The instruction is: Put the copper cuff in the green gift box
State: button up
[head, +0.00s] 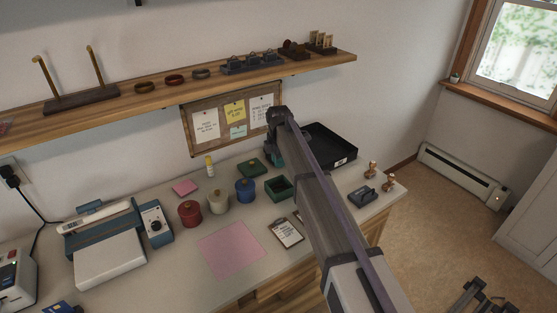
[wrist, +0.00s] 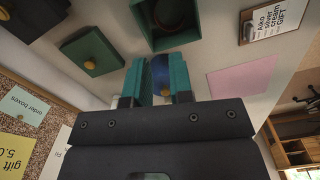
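The open green gift box (head: 279,188) stands on the table near the middle; the wrist view shows its open top and inner walls (wrist: 146,28). A dark reddish-brown round thing that looks like the copper cuff (wrist: 176,15) lies inside it, partly cut off by the picture's top edge. The square green lid (head: 251,168) with a brass knob lies beside the box, also in the wrist view (wrist: 92,51). My gripper (wrist: 161,65) has teal fingers spread apart with nothing held between them. It hangs above the table near box and lid; in the head view my arm hides most of it.
A blue pot (head: 245,190), a cream pot (head: 218,202) and a red pot (head: 190,213) stand left of the box. A clipboard (head: 286,233) and pink mat (head: 232,248) lie in front. A black tray (head: 330,147) is behind. The shelf (head: 235,78) holds several bands and stands.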

jog(key=shift+f, duration=0.1)
jog(key=s+d+m, duration=0.7)
jog(key=s, duration=0.4)
jog(key=s+d+m, duration=0.8)
jog(key=s, duration=0.4)
jog(key=s+d+m, duration=0.8)
jog(key=s, duration=0.4)
jog(key=shift+s+d, duration=0.2)
jog(key=shift+d, duration=0.05)
